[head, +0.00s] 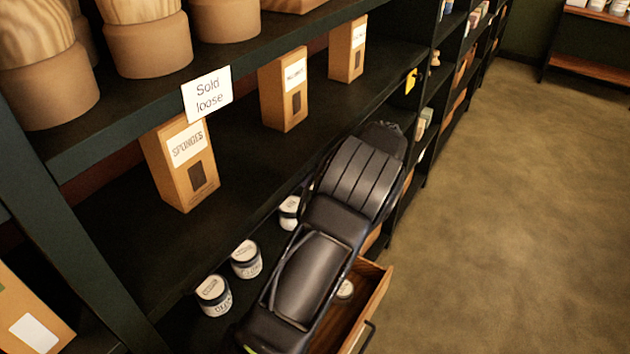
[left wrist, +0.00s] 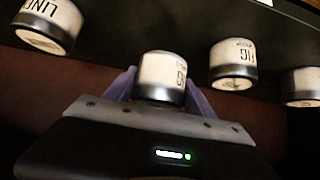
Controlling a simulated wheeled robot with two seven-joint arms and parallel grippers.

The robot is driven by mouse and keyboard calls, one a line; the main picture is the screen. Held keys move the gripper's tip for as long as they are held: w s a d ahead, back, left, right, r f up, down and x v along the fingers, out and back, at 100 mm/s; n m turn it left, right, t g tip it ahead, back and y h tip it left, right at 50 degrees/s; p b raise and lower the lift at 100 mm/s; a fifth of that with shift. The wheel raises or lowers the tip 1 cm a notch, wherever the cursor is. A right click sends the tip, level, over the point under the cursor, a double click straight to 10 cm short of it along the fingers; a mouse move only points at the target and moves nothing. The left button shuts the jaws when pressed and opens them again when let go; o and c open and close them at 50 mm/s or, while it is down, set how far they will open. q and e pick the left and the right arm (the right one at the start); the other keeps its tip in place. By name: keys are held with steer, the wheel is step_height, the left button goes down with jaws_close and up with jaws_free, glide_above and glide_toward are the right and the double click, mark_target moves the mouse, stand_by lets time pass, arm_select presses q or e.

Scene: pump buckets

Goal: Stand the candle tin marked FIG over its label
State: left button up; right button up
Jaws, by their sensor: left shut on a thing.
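My left gripper (left wrist: 160,88) has its purple fingers on either side of a white candle tin (left wrist: 160,75) with a metal band, in the middle of the left wrist view. Only part of this tin's lettering shows, and I cannot read it surely. Another tin (left wrist: 232,62) to its right has short upside-down lettering that may be FIG. A tin (left wrist: 48,25) at upper left appears to read LINEN, and one more (left wrist: 302,87) is at the right edge. In the head view my arm hides the gripper's fingers. My right gripper is not in view.
In the head view, tins (head: 213,295) (head: 246,260) (head: 289,212) stand on the low shelf, left of my arm. An open wooden drawer (head: 378,305), with a tin (head: 345,289) inside, is to its right. Boxes such as SPONGES (head: 180,165) stand above. The floor (head: 520,220) is clear.

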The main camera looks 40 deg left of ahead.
arm_select(q)
steer(key=shift+f, duration=0.6)
step_height(320, 180, down, 3)
steer(key=shift+a+f+p, duration=0.1)
steer(key=shift+p, duration=1.1)
steer(key=shift+a+f, duration=0.1)
steer(key=shift+f, duration=0.15)
steer(key=shift+f, duration=0.1)
steer(key=shift+f+b, duration=0.15)
steer(key=shift+b, duration=0.2)
steer(key=o, duration=1.7)
steer(key=shift+c, duration=0.2)
